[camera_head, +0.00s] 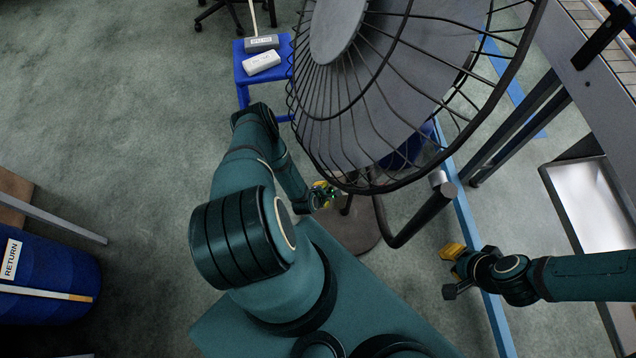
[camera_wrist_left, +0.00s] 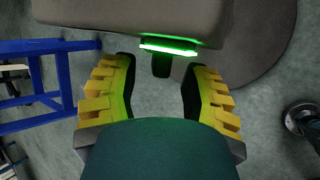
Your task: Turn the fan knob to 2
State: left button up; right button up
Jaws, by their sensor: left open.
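The large fan (camera_head: 337,30), with a grey hub and dark wire cage, fills the upper middle of the head view. In the left wrist view, its grey housing (camera_wrist_left: 125,15) carries a glowing green strip, with a small dark knob (camera_wrist_left: 161,65) just below. My left gripper (camera_wrist_left: 158,72) is open, its yellow-backed black fingers on either side of the knob and apart from it. In the head view, my left gripper (camera_head: 326,193) is small and partly hidden below the cage. My right gripper (camera_head: 452,270) is at lower right, away from the fan. The knob's number marks cannot be read.
A blue barrel (camera_head: 45,285) marked RETURN is at left. A metal frame (camera_head: 590,85) and white tray (camera_head: 590,205) stand at right. Open carpet lies at left.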

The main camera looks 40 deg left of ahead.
pick_arm(q)
jog(key=v, duration=0.9)
jog(key=shift+d+r, duration=0.2)
jog(key=shift+r, duration=0.1)
jog(key=shift+s, duration=0.1)
